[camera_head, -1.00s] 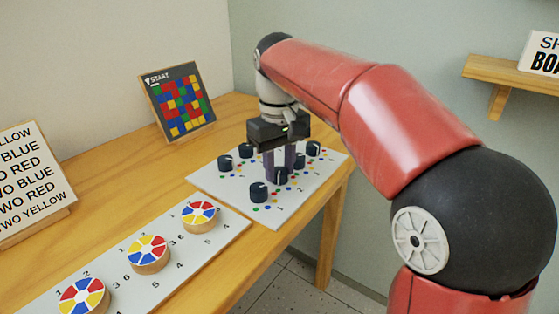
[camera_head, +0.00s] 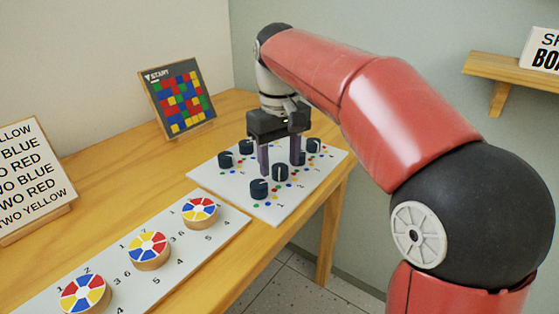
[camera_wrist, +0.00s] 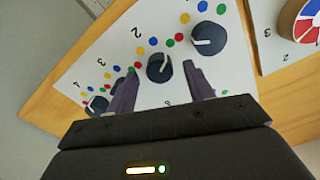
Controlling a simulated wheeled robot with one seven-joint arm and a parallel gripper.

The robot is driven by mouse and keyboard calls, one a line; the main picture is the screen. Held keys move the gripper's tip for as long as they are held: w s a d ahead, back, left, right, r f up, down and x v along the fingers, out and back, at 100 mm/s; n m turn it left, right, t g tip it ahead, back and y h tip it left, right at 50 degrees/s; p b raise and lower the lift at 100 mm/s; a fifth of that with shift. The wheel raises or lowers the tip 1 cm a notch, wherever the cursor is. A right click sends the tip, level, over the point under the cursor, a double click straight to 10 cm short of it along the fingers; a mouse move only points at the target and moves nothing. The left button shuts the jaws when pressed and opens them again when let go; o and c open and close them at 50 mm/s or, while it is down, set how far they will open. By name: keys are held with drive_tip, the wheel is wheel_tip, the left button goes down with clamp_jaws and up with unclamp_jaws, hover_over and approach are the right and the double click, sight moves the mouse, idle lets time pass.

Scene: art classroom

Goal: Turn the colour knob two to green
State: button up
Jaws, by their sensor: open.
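A white panel (camera_head: 232,180) on the wooden table carries several black knobs with white pointer lines, each ringed by small coloured dots. The middle knob of the nearer row (camera_head: 280,172), by a printed 2 in the wrist view, looks like knob two. My gripper (camera_head: 280,166) is open and points down over the panel. In the wrist view this knob (camera_wrist: 159,67) sits between the gripper's two fingers (camera_wrist: 158,78), with a gap to each side. Whether the fingertips reach knob height is unclear.
Neighbouring knobs stand close by: one at the front (camera_head: 259,189) and one at the far left (camera_head: 225,160). A second panel with coloured dials (camera_head: 148,250) lies nearer. A colour-grid board (camera_head: 178,98) and a text sign (camera_head: 32,180) stand behind.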

sight(279, 167)
wheel_tip(279, 167, up, 7)
idle(0.3)
drive_tip(key=s+d+f+m+t, duration=0.2)
drive_tip(key=s+d+f+m, duration=0.1)
drive_tip(key=s+d+f, duration=0.4)
drive_tip(key=s+d+f+m+t, duration=0.3)
drive_tip(key=s+d+f, duration=0.3)
drive_tip(key=s+f, duration=0.4)
drive_tip(key=s, duration=0.3)
drive_tip(key=shift+d+f+t, duration=0.3)
drive_tip(key=shift+d+f, duration=0.05)
drive_tip(key=shift+s, duration=0.1)
idle(0.7)
